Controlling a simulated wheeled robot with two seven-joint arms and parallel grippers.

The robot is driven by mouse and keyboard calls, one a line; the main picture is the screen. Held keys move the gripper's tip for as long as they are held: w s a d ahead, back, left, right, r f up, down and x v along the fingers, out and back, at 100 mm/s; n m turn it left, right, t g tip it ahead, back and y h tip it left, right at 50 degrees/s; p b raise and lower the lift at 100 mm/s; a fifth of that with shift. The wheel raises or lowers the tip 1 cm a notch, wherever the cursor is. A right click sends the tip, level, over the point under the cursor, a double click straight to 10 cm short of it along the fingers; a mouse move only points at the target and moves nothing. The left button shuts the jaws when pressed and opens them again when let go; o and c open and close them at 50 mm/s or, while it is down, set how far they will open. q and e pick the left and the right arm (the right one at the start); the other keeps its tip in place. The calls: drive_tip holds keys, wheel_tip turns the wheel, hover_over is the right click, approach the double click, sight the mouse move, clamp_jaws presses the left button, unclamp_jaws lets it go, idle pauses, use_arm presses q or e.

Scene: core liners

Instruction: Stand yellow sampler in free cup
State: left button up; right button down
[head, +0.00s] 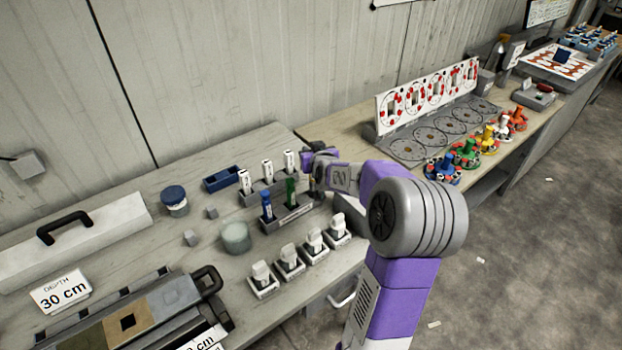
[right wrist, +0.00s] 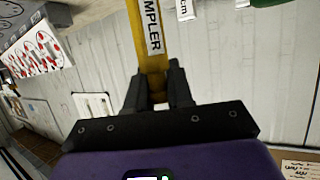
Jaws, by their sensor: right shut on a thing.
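The yellow sampler (right wrist: 150,62), marked "SAMPLER", is between the fingers of my right gripper (right wrist: 153,90) in the right wrist view. In the head view my right gripper (head: 318,172) is at the right end of the sampler rack, and I cannot make out the yellow sampler there. A blue sampler (head: 267,208) and a green sampler (head: 291,192) stand upright in the grey rack (head: 292,216). The rack's right end is partly hidden by my gripper, so I cannot tell how the sampler sits relative to a cup. My left gripper is out of view.
White-labelled tubes (head: 268,172) stand in a rack behind. White-capped pieces (head: 289,256) sit in small trays in front. A blue-lidded jar (head: 174,200), a clear jar (head: 236,237) and a blue tray (head: 222,179) are left.

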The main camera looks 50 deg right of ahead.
wheel_tip(320, 180, down, 6)
drive_tip(key=shift+r+b, duration=0.25)
drive_tip(key=shift+b, duration=0.45)
drive_tip(key=shift+f, duration=0.2)
drive_tip(key=c, duration=1)
unclamp_jaws()
drive_tip(key=shift+r, duration=0.1)
